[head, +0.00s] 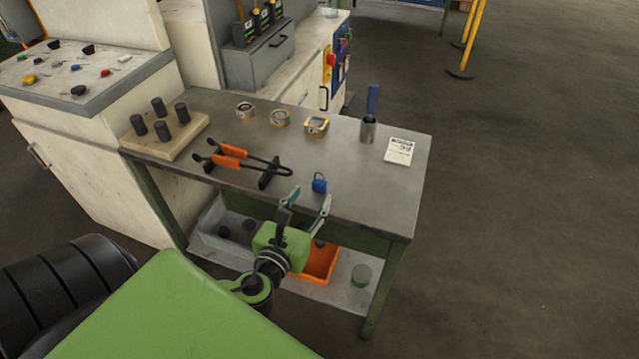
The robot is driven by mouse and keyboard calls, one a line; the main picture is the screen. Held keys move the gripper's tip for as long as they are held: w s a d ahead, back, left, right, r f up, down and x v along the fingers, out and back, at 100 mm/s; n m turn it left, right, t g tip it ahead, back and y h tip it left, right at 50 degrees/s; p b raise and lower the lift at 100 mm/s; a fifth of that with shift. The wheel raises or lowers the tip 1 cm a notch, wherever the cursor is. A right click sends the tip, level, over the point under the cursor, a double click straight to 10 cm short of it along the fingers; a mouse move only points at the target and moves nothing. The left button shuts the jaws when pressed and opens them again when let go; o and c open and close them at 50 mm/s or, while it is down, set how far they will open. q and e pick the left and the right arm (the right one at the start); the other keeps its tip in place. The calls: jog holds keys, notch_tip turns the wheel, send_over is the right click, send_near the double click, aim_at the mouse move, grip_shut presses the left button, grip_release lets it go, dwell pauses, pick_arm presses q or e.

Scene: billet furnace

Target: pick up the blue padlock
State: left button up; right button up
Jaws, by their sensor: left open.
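The small blue padlock (319,184) sits on the grey metal top of the workbench (365,200), near its front edge. My left gripper (308,199) is open and empty at the bench's front edge. Its fingers point up the picture toward the padlock, with the padlock just beyond the fingertips. I see a gap between the fingertips and the padlock, but cannot tell the height difference. My right gripper is not in view.
A wooden block with dark pegs (165,135) stands left. The bench top right of the padlock is clear.

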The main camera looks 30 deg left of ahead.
aim_at(318, 186)
pick_arm(q)
jog(key=x, duration=0.7)
jog(key=shift+w+a+f+p, duration=0.1)
jog(key=shift+w+f+p, duration=0.1)
jog(key=shift+p, duration=0.1)
jog(key=c, duration=1.2)
